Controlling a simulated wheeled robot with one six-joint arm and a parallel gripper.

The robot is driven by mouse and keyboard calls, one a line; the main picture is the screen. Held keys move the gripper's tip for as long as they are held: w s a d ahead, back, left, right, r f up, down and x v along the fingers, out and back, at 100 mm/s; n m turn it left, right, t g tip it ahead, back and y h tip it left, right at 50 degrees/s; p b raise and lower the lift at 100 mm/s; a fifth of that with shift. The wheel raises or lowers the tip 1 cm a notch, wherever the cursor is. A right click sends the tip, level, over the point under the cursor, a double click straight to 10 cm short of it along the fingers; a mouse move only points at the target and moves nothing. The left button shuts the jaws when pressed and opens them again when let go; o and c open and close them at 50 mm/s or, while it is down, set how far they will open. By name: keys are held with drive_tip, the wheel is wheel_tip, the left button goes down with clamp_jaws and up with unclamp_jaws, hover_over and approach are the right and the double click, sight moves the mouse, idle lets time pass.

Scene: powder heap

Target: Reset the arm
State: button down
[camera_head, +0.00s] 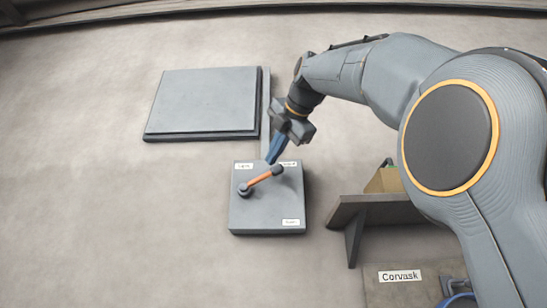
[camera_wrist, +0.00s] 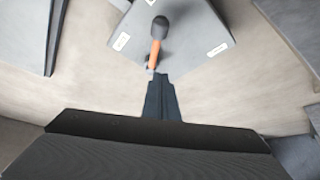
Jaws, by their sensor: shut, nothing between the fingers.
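My gripper (camera_head: 271,160) hangs from the upper right, its narrow blue fingers shut and empty. Its tips are at the back edge of a grey box (camera_head: 265,215), close to the dark knob at one end of an orange lever (camera_head: 262,180). The lever lies slanted on the box top, from a dark pivot at the lower left to that knob at the upper right. In the wrist view the shut fingers (camera_wrist: 160,76) point at the near end of the orange lever (camera_wrist: 155,50). I cannot tell whether they touch it.
A flat grey panel (camera_head: 205,100) lies behind and left of the box. A dark shelf (camera_head: 350,210) with a tan carton (camera_head: 384,181) stands to the right. Below it is a "Corvask" label (camera_head: 400,276) and part of a blue round thing (camera_head: 460,300). The left floor is clear.

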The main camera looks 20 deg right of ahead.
idle(0.4)
drive_tip(key=w+f+m+g, duration=0.2)
drive_tip(key=w+f+m, duration=0.15)
drive_tip(key=f, duration=0.75)
drive_tip(key=w+f+m+g, duration=0.1)
drive_tip(key=w+f+m, duration=0.25)
drive_tip(key=f, duration=0.75)
drive_tip(key=w+f+m+g, duration=0.2)
drive_tip(key=w+f+m, duration=0.15)
drive_tip(key=f, duration=0.75)
wheel_tip(320, 180, down, 15)
drive_tip(key=s+m+g, duration=0.1)
drive_tip(key=m+g, duration=0.1)
drive_tip(key=m, duration=0.1)
drive_tip(key=s+f+m+g, duration=0.25)
drive_tip(key=s+f, duration=0.35)
drive_tip(key=f, duration=0.6)
drive_tip(key=s+f+m+g, duration=0.1)
drive_tip(key=s+f+m, duration=0.4)
drive_tip(key=f, duration=0.6)
drive_tip(key=s+f+m+g+h, duration=0.1)
drive_tip(key=s+f+m+g, duration=0.2)
drive_tip(key=s+f, duration=1.1)
drive_tip(key=s+m, duration=0.1)
drive_tip(key=s, duration=0.2)
drive_tip(key=shift+a, duration=0.4)
